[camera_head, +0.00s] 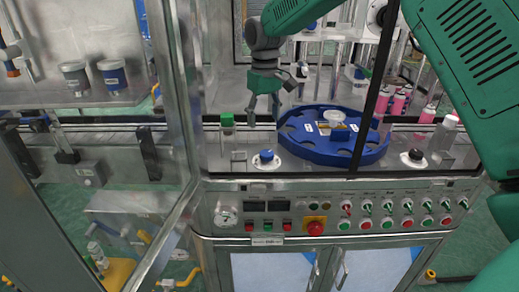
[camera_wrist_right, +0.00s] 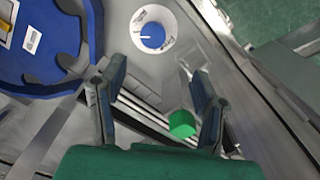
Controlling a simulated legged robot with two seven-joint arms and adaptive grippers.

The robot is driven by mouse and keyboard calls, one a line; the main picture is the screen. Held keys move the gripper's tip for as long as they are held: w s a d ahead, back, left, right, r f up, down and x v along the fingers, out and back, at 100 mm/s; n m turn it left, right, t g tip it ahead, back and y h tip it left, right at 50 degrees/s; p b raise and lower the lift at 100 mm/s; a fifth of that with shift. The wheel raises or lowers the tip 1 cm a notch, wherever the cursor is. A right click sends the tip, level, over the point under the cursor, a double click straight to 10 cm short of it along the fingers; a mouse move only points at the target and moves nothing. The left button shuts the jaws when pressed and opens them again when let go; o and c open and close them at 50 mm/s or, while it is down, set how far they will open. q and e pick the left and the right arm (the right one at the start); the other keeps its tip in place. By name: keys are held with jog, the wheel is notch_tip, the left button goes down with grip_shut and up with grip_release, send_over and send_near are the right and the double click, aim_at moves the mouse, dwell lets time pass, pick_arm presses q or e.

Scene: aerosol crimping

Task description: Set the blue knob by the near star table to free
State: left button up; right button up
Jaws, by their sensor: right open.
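The blue knob (camera_head: 267,157) sits on a white round dial plate on the steel deck, in front of the blue star table (camera_head: 310,148). The knob (camera_wrist_right: 152,36) also shows beyond my fingertips in the right wrist view, with a pointer mark and small print on its plate. My right gripper (camera_head: 263,108) hangs fingers down above the deck, behind the knob and left of the star table. It (camera_wrist_right: 157,82) is open, with nothing held and apart from the knob. The star table (camera_wrist_right: 70,38) shows at the left of the wrist view. My left gripper is out of view.
A green-capped clear post (camera_head: 227,122) stands left of the knob; its green cap (camera_wrist_right: 182,124) shows between my fingers in the wrist view. A black knob (camera_head: 413,156) is at the right. The button panel (camera_head: 330,215) lies below the deck edge. Pink cans (camera_head: 398,104) stand behind.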

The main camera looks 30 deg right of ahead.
aim_at(268, 152)
jog(key=f, duration=0.3)
jog(key=d+f, duration=0.1)
jog(key=f, duration=0.3)
jog(key=d+f, duration=0.1)
jog(key=f, duration=0.2)
jog(key=shift+w+f, duration=0.1)
jog(key=shift+f, duration=0.3)
jog(key=shift+a+f, duration=0.25)
jog(key=shift+a, duration=0.05)
jog(key=shift+a+f, duration=0.2)
jog(key=shift+a, duration=0.3)
jog(key=shift+d, duration=0.35)
jog(key=shift+c, duration=1.3)
jog(key=shift+d+f, duration=0.15)
jog(key=shift+d, duration=0.25)
jog(key=c, duration=0.9)
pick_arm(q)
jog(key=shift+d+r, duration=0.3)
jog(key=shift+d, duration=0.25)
pick_arm(e)
jog(key=shift+a, duration=0.1)
